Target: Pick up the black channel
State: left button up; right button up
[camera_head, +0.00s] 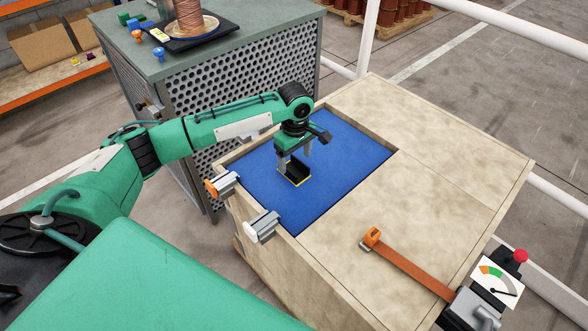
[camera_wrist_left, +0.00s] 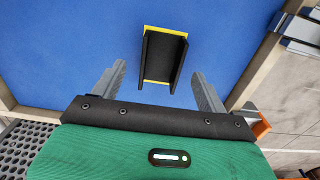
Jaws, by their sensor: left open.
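The black channel (camera_head: 294,173) is a short U-shaped piece with a yellow edge, lying on the blue mat (camera_head: 344,150) set in the wooden crate top. In the left wrist view the channel (camera_wrist_left: 162,58) lies ahead of the fingertips, its two walls running lengthwise. My left gripper (camera_head: 295,161) is over the channel, pointing down. The arm partly hides the channel in the head view. My right gripper is not in view.
Two metal clamps (camera_head: 222,184) (camera_head: 262,227) sit on the crate's left edge. An orange strap (camera_head: 410,265) lies on the wooden top (camera_head: 440,150). A gauge (camera_head: 497,282) and red button stand at the right corner. A perforated cabinet (camera_head: 225,85) carries a copper spool (camera_head: 188,18).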

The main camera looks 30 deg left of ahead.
aim_at(294, 172)
pick_arm(q)
jog(key=f, duration=0.4)
jog(key=shift+a, duration=0.2)
jog(key=shift+r, duration=0.1)
jog(key=c, duration=1)
jog(key=shift+r, duration=0.1)
jog(key=shift+c, duration=0.2)
